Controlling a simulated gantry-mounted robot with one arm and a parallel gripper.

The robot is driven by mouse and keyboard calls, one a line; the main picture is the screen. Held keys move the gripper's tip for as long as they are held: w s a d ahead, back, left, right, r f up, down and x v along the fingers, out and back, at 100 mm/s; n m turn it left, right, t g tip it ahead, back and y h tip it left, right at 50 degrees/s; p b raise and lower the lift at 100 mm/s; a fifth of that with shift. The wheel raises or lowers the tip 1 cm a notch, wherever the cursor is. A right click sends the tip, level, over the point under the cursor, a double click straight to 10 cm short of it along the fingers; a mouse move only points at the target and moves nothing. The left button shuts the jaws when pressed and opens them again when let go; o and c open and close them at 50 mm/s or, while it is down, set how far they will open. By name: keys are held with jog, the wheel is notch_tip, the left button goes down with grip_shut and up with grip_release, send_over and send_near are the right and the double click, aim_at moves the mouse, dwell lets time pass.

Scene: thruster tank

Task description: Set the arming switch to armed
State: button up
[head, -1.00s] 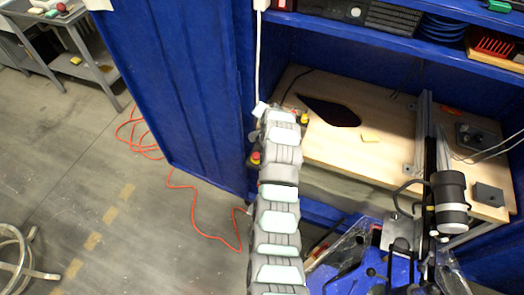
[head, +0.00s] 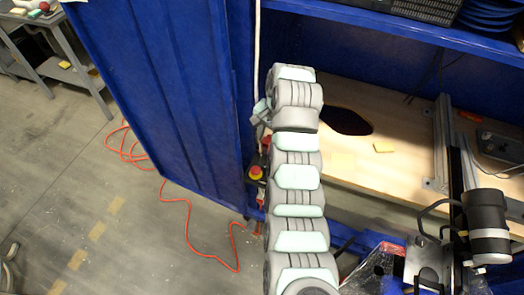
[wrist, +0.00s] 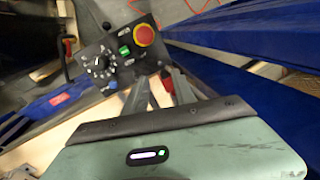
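In the wrist view a dark control panel (wrist: 115,58) carries a round black dial knob (wrist: 99,64), a small green lit control (wrist: 125,50) and a red emergency button (wrist: 144,35) on a yellow base. I cannot tell which control is the arming switch, or its setting. My gripper (wrist: 158,74) is at the panel's near edge, its grey fingers apart with a gap between them. Nothing shows held, and contact with the panel cannot be told. In the head view my arm hides most of the panel; a red button (head: 256,172) shows beside the arm.
A wooden worktop (head: 400,185) lies inside a blue cabinet (head: 165,90), with a dark oval opening (head: 345,121) and a yellow note (head: 384,147). A black cylinder (head: 486,225) stands at right. An orange cable (head: 190,225) lies on the floor at left.

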aim_at(262, 154)
jog(key=f, duration=0.3)
jog(key=a+f+b, duration=0.1)
jog(key=f, duration=0.2)
jog(key=f+b, duration=0.1)
jog(key=f, duration=0.2)
jog(key=shift+w+a+f, duration=0.25)
jog(key=shift+w+a, duration=0.05)
jog(key=shift+w, duration=0.05)
grip_shut()
